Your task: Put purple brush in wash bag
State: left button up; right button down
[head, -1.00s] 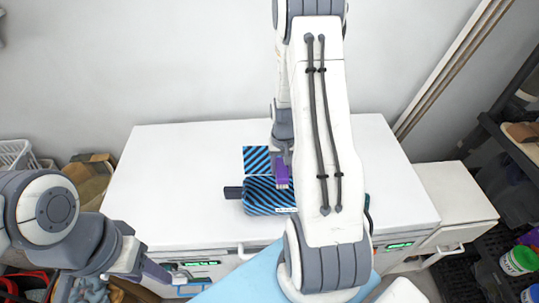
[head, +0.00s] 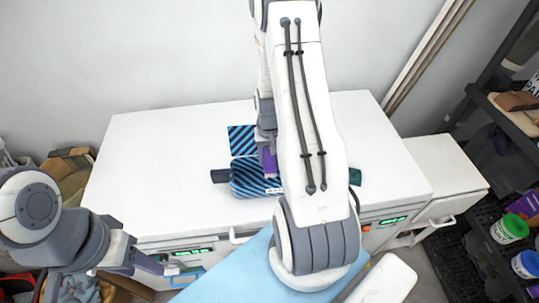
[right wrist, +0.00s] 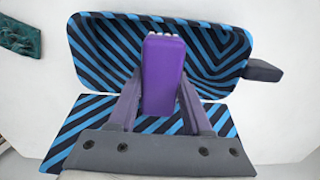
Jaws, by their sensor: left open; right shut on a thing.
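The wash bag (head: 250,187) lies open on the white cabinet top, with blue and black stripes. Its striped flap (head: 241,139) is folded out toward the wall. My right gripper (head: 266,150) is shut on the purple brush (head: 269,165), over the bag. In the right wrist view the brush (right wrist: 163,75) sits between the two fingers, its pale bristle end over the striped bag interior (right wrist: 210,45). I cannot tell whether the brush touches the bag. My left gripper (head: 172,268) is open and empty in front of the cabinet, low at the left.
The white cabinet top (head: 150,165) is clear left of the bag. A dark green item (head: 355,177) lies right of the bag, partly behind my right arm; it also shows in the right wrist view (right wrist: 20,38). A shelf and tubs (head: 509,228) stand at the right.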

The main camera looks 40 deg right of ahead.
jog(key=b, duration=0.5)
send_over(269, 181)
notch_tip(269, 181, down, 8)
jog(key=shift+d+f, duration=0.1)
jog(key=shift+c, duration=1.3)
grip_release()
jog(key=shift+r, duration=0.2)
